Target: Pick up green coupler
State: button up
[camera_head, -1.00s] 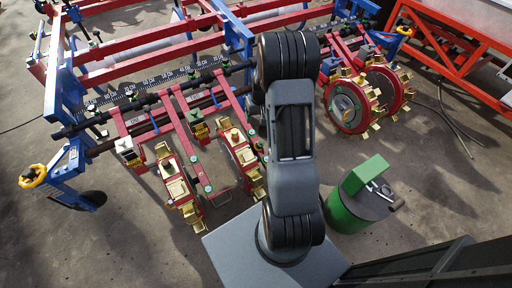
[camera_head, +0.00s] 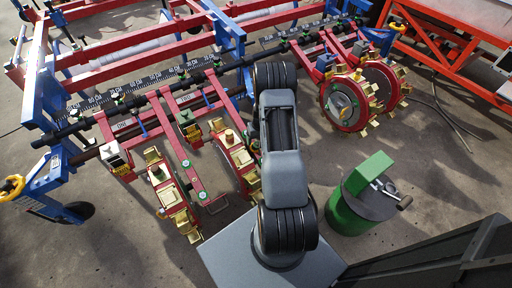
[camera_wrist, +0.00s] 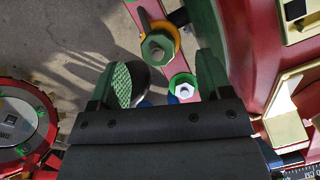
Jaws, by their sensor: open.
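In the wrist view, my gripper (camera_wrist: 166,82) is open, with a green-padded finger on each side. A second green round piece with a pale hexagonal centre (camera_wrist: 183,87) shows between the fingers, closer to the right one. I cannot tell which of these is the green coupler, or whether a finger touches either. In the head view, my arm hides the gripper and the spot it faces.
The planter's red row frames (camera_head: 172,135) and blue frame (camera_head: 50,75) stand around the arm. A punch wheel (camera_head: 345,105) is right of it. A green canister (camera_head: 347,212) stands on the floor at right. Red metal (camera_wrist: 275,60) and a cream bracket (camera_wrist: 284,125) border the right finger.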

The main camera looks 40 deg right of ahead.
aim_at(257, 143)
jog(key=shift+w+a+f+b, duration=0.1)
jog(key=shift+f+b, duration=0.4)
jog(key=shift+f, duration=0.85)
jog(key=shift+w+a+f+b, duration=0.1)
jog(key=shift+f+b, duration=0.35)
jog(key=shift+f, duration=0.85)
jog(key=shift+c, duration=0.2)
jog(key=shift+r, duration=0.1)
jog(key=c, duration=1.2)
jog(key=shift+o, duration=0.2)
notch_tip(257, 143, up, 9)
jog(key=p, duration=0.3)
jog(key=shift+r, duration=0.15)
jog(key=shift+s+r+p, duration=0.25)
jog(key=shift+r+p, duration=0.1)
jog(key=shift+r, duration=0.3)
jog(key=shift+s+r+p, duration=0.2)
jog(key=shift+r+p, duration=0.15)
jog(key=shift+r, duration=0.25)
